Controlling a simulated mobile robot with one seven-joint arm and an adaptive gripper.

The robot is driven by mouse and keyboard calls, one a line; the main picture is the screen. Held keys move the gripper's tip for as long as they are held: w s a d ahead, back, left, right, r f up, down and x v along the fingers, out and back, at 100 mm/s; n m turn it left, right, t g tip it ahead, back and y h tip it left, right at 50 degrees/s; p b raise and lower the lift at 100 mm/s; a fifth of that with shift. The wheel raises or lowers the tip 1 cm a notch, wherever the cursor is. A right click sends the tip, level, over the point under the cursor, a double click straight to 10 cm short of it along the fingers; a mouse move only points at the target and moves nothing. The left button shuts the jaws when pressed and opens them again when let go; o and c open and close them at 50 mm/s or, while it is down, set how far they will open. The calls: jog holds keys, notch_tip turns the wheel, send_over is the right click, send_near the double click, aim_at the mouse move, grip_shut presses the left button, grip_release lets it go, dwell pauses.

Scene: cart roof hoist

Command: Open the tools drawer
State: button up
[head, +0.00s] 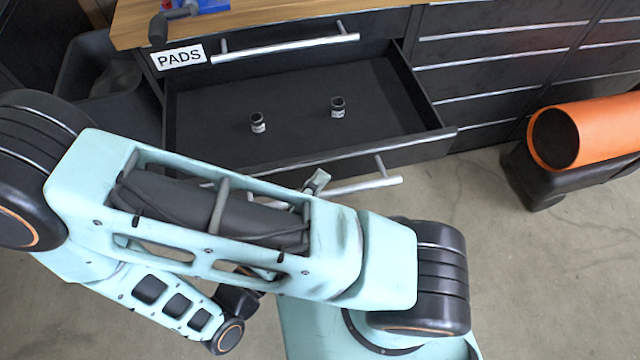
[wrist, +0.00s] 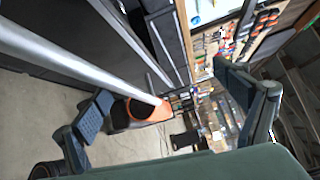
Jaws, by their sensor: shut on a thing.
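A dark drawer (head: 290,95) under the worktop stands pulled well out, with two small dark cylinders (head: 338,106) (head: 258,122) on its floor. No label shows on its front, which my arm partly covers. Its long silver bar handle (head: 365,187) runs along the front and also shows as a bar in the wrist view (wrist: 85,55). My gripper (head: 317,182) is at this handle, mostly hidden behind my arm in the head view. In the wrist view its two fingers (wrist: 160,88) stand either side of the bar, and it is shut on the handle.
A shut drawer with a PADS label (head: 180,57) and its own bar handle (head: 285,47) sits just above. More shut drawers (head: 490,60) stand to the right. An orange cylinder (head: 605,130) lies on a black stand at far right. Concrete floor (head: 540,270) is clear at lower right.

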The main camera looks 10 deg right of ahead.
jog(key=shift+o, duration=1.2)
jog(key=shift+v, duration=2.85)
jog(key=shift+s+a, duration=0.45)
jog(key=shift+s, duration=0.3)
jog(key=c, duration=1.4)
jog(key=shift+s+a+f, duration=0.1)
jog(key=shift+a+f, duration=0.1)
